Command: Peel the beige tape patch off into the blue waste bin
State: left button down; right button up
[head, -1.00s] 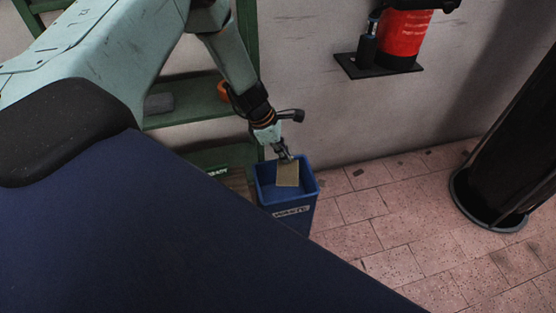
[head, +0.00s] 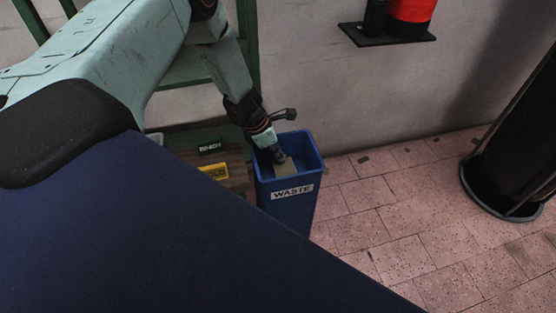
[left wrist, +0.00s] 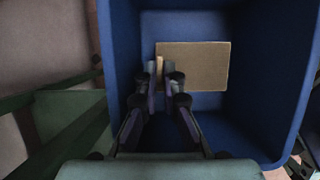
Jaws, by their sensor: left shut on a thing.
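The blue waste bin (head: 289,203) stands on the floor by the wall with a white WASTE label on its front. My left gripper (head: 278,157) reaches down into the bin's open top. It is shut on the beige tape patch (head: 286,167), a flat rectangle, at one edge. In the left wrist view the patch (left wrist: 205,66) hangs inside the bin's walls (left wrist: 296,90), and the left gripper's fingers (left wrist: 168,78) pinch its left side. The bin floor shows behind it. My right gripper is in neither view.
A green rack (head: 247,50) stands left of the bin, with a yellow label (head: 215,171) and a READY label (head: 210,148) low down. A red cylinder (head: 411,10) sits on a black wall shelf (head: 387,36). A black column (head: 515,140) stands at right. Tiled floor between is clear.

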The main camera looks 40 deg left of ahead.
pick_arm(q)
jog(key=shift+f+b, duration=0.3)
jog(key=shift+f, duration=0.3)
jog(key=c, duration=1.5)
grip_release()
jog(key=shift+o, duration=0.4)
jog(key=shift+r, duration=0.1)
jog(key=shift+c, duration=0.4)
jog(key=shift+o, duration=1)
jog(key=shift+w+a, duration=0.1)
